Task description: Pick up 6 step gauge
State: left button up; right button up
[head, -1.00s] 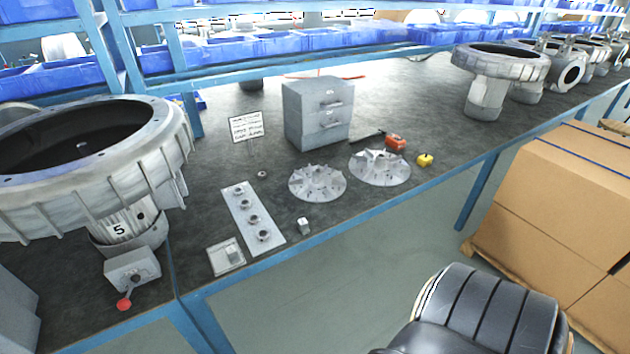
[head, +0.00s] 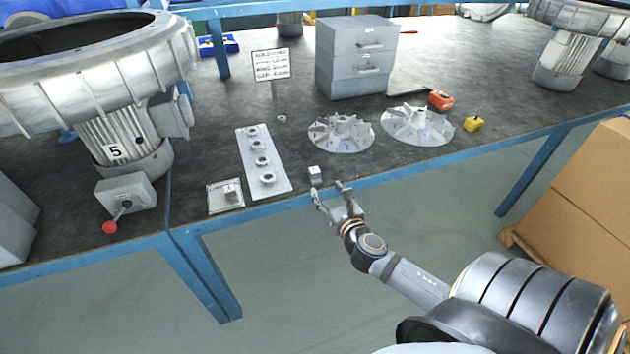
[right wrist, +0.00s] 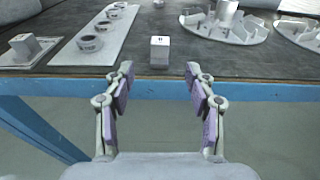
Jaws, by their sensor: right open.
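A small metal block (head: 315,174), which looks like the step gauge, stands on the bench near its front edge. Its marking is too small to read. It also shows in the right wrist view (right wrist: 160,52), centred beyond my fingertips. My right gripper (head: 328,189) is open and empty, just in front of the bench edge and short of the block. In the right wrist view its two fingers (right wrist: 159,70) stand wide apart, with the block in line with the gap. A similar small block (head: 231,193) sits on a square plate (head: 217,205) to the left. My left gripper is out of view.
The bench's blue front rail (head: 375,180) lies under my fingers. A pale strip with several rings (head: 262,161) lies left of the block. Two finned impellers (head: 341,133) lie behind and to the right. A grey drawer cabinet (head: 355,60) stands farther back. Bare bench surrounds the block.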

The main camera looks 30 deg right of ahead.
aim_at(316, 176)
jog(key=x, duration=0.5)
jog(key=shift+d, duration=0.1)
jog(key=x, duration=0.3)
jog(key=f+x, duration=0.1)
jog(key=x, duration=0.1)
jog(key=shift+w, duration=0.25)
jog(key=shift+s+r, duration=0.1)
jog(key=shift+c, duration=0.7)
grip_shut()
